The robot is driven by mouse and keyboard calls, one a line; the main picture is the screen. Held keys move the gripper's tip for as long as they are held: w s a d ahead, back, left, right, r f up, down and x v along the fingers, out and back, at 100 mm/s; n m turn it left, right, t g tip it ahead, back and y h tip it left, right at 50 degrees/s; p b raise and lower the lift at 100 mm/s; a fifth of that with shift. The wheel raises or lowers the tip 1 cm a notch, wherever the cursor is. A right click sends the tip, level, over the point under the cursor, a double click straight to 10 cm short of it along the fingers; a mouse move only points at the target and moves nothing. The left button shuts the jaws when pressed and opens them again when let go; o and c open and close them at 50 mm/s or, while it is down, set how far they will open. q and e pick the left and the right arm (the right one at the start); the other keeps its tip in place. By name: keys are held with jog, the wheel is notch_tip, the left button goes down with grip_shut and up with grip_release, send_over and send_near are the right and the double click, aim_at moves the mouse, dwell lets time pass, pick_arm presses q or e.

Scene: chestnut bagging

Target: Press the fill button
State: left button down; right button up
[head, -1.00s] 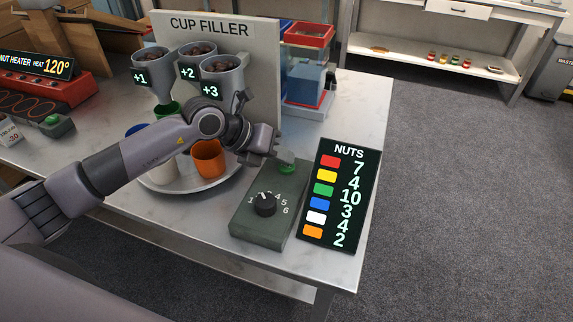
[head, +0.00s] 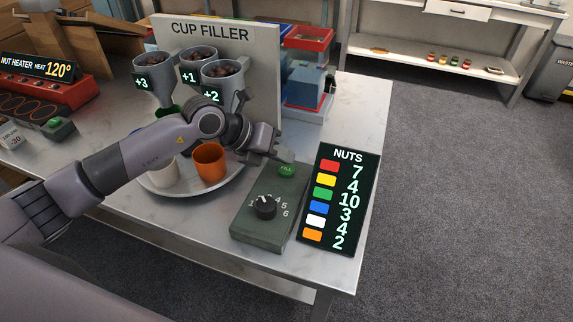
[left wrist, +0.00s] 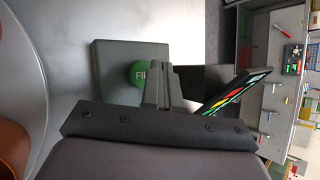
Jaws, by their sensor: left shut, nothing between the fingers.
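My right gripper is not in view.
The cup filler (head: 235,55) has hoppers marked +3, +1 and +2. Under it, a round tray (head: 222,186) holds an orange cup (head: 208,161) and a white cup (head: 164,172). The nuts board (head: 338,200) stands right of the box. The table (head: 365,110) is clear behind it.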

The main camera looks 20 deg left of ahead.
aim_at(282, 170)
pick_arm(q)
notch_tip(282, 170, up, 5)
jog(key=p, duration=0.4)
jog(key=shift+r, duration=0.1)
dwell(0.8)
